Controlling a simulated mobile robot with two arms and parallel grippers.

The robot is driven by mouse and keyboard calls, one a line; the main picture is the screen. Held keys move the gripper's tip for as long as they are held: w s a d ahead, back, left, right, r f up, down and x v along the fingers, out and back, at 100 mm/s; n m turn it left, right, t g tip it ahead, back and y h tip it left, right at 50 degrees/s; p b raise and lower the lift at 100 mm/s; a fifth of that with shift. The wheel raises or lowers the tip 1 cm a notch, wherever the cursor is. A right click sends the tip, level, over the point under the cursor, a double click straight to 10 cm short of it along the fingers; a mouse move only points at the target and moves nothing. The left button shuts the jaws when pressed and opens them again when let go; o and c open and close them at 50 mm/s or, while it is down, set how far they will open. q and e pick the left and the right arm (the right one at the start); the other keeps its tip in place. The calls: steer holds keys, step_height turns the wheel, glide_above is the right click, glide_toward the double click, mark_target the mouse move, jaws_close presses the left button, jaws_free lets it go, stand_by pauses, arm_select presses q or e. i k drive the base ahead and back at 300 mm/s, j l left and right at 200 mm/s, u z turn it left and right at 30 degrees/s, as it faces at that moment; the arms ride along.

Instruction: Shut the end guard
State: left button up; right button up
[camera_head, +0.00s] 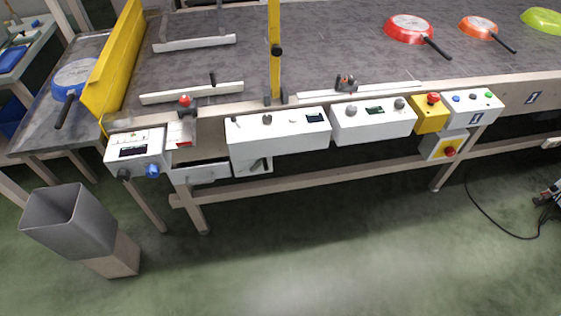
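The end guard appears to be the long yellow panel (117,58) at the left end of the conveyor. It runs across the belt and leans; its near lower end is by the conveyor's front left corner, and its far end reaches towards the top edge of the picture. I cannot tell how it is hinged or latched. No gripper is at it. My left gripper is not in view. A small grey, black and red part, cut off at the right edge, may be my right gripper (546,197); its fingers cannot be made out. It is far from the guard.
A blue pan (75,77) lies left of the panel, its handle pointing forward. A yellow post (275,50) stands on the conveyor (340,40). Control boxes (278,131) line the front. A grey bin (70,215) stands front left. A cable (500,226) crosses otherwise clear floor.

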mark_target(96, 90)
steer(key=j, duration=0.65)
steer(key=k+j+z, duration=0.1)
steer(key=j, duration=1.1)
steer(key=k+j, duration=0.15)
steer(key=j, duration=0.5)
steer(key=j+z, duration=0.1)
steer(key=j, duration=0.5)
steer(key=k+j, duration=0.15)
steer(key=j, duration=0.5)
steer(key=z, duration=0.05)
